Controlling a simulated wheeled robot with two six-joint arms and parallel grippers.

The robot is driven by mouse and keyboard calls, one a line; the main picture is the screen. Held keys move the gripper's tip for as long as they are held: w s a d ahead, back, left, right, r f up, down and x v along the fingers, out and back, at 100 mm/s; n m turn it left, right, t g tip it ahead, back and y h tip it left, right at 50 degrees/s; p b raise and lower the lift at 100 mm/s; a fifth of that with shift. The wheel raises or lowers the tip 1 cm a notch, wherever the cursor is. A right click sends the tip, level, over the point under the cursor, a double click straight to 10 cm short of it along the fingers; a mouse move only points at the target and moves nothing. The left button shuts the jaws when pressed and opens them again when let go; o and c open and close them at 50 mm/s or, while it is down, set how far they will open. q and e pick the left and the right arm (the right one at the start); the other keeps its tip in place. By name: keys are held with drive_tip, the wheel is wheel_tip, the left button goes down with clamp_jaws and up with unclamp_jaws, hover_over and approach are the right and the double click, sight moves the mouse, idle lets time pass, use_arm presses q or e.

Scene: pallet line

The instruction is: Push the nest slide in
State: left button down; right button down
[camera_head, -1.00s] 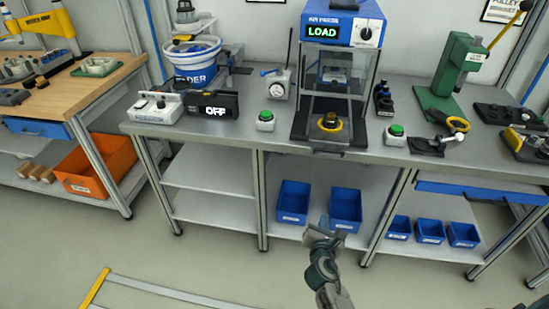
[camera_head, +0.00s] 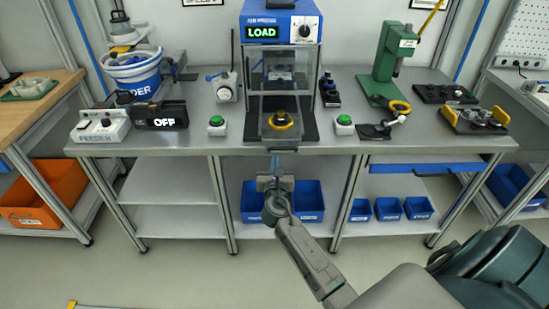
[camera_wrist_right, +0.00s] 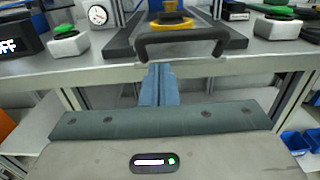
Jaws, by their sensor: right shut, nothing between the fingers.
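The air press (camera_head: 280,27) stands at the middle of the bench with a lit LOAD sign. Its nest slide (camera_head: 268,133) sticks out at the front, with a yellow ring (camera_head: 283,122) around a dark part on it. In the right wrist view, the slide's dark bar handle (camera_wrist_right: 182,44) overhangs the bench's front edge. My right gripper (camera_head: 275,162) is shut and empty, in front of the bench edge and just short of the handle. Its blue-grey fingers (camera_wrist_right: 158,72) point at the handle from below in the wrist view; contact cannot be told. My left gripper is out of view.
Green buttons stand left (camera_head: 217,125) and right (camera_head: 344,125) of the slide. A feeder (camera_head: 132,70), an OFF box (camera_head: 160,116) and a green hand press (camera_head: 394,60) share the bench. Blue bins (camera_head: 308,203) sit on the shelf below.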

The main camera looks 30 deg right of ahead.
sight(275, 153)
drive_tip(key=shift+x, duration=0.85)
drive_tip(key=shift+w, duration=0.15)
drive_tip(key=x, duration=0.5)
drive_tip(key=shift+f+b, duration=0.1)
drive_tip(key=shift+b, duration=0.2)
drive_tip(key=shift+a, duration=0.1)
